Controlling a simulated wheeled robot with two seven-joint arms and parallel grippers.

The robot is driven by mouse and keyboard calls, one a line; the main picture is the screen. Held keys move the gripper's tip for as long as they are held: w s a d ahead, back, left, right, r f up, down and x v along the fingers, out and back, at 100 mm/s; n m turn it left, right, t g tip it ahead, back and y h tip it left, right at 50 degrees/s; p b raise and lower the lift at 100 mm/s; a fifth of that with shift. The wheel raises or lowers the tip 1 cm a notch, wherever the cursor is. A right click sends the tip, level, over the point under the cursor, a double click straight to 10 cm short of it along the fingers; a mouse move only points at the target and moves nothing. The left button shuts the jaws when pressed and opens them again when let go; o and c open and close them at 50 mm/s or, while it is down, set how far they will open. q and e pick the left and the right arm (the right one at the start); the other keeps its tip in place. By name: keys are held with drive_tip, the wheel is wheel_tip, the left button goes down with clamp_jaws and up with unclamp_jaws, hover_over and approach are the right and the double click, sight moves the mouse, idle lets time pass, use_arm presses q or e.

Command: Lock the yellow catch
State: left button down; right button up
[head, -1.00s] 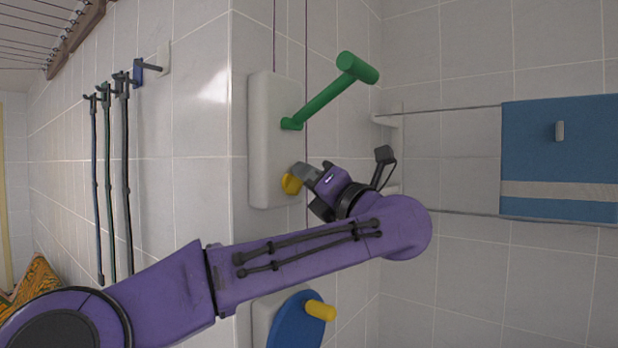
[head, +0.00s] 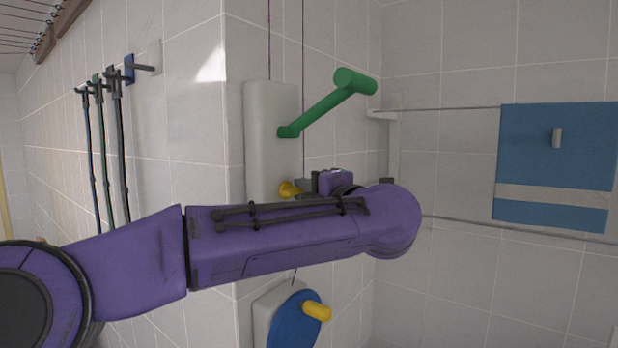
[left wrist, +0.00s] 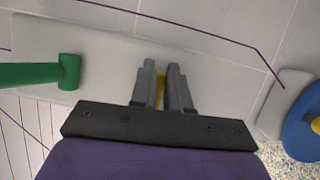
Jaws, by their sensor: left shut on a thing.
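The yellow catch (head: 287,189) sits low on the pale wall plate (head: 262,130), below the green crank handle (head: 318,112). My left gripper (head: 300,188) is at the catch from the right side, and my purple forearm hides the lower end of the plate. In the left wrist view the gripper's grey fingers (left wrist: 162,88) are nearly together, with a thin strip of the yellow catch (left wrist: 160,90) between them. The green handle (left wrist: 68,72) shows to the left there. My right gripper is not in view.
A blue disc with a yellow knob (head: 317,311) is mounted below my arm. Several leads hang from a hook (head: 142,67) on the left wall. Thin purple cords run along the plate.

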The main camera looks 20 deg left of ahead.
use_arm(q)
drive_tip(key=shift+f+m+g+p, duration=0.3)
drive_tip(key=shift+m+p, duration=0.05)
drive_tip(key=shift+m, duration=0.05)
drive_tip(key=shift+f, duration=0.1)
drive_tip(key=c, duration=1.2)
unclamp_jaws()
drive_tip(key=shift+a, duration=0.1)
drive_tip(key=b+v, duration=0.2)
drive_tip(key=v, duration=0.8)
drive_tip(key=shift+s+r, duration=0.3)
drive_tip(key=shift+s, duration=0.1)
